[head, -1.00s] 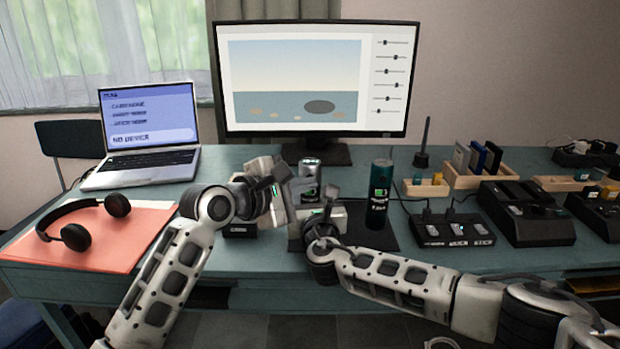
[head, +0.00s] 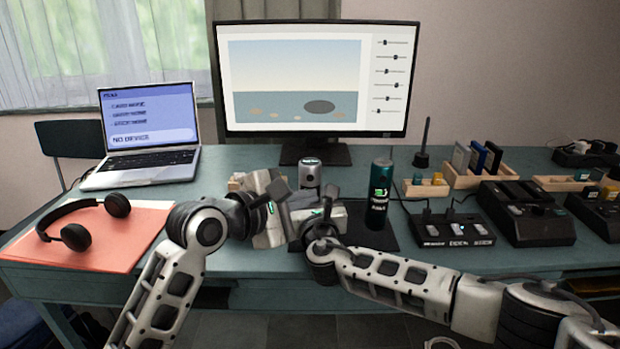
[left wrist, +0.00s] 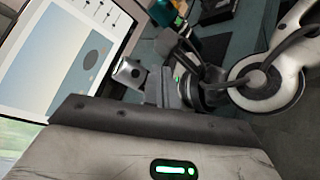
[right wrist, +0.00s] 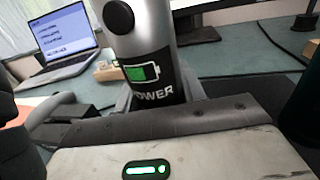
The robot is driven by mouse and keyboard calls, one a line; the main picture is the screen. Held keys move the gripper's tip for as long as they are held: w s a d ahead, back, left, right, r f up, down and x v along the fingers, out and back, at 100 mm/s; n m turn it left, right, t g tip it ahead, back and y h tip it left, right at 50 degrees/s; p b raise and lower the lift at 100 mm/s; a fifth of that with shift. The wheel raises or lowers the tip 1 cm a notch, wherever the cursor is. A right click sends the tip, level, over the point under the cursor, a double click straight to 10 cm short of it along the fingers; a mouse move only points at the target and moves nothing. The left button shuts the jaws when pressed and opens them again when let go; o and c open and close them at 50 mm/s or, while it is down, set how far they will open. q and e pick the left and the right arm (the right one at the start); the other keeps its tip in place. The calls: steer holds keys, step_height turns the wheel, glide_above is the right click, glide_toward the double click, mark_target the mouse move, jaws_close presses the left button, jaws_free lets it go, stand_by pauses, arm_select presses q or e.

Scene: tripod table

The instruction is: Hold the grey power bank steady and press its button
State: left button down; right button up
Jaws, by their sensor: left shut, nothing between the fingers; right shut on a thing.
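The grey power bank (head: 310,172) is an upright cylinder near the front middle of the table. In the right wrist view the power bank (right wrist: 150,45) shows a round black button (right wrist: 118,17) above a green battery picture and the word POWER. My right gripper (right wrist: 165,95) is shut on its lower part. My left gripper (head: 284,190) is shut and empty, just left of and in front of the power bank. In the left wrist view the power bank (left wrist: 130,72) lies just left of the closed fingers (left wrist: 162,85); I cannot tell whether they touch it.
A dark green can (head: 380,195) stands close on the right. Further right are a black charging box (head: 455,230) and wooden trays. A monitor (head: 310,80) and laptop (head: 145,135) stand behind. Headphones (head: 75,235) lie on a red folder (head: 130,245) at left.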

arm_select(q)
steer(key=shift+s, duration=0.95)
arm_select(e)
steer(key=o, duration=1.3)
steer(key=shift+o, duration=0.2)
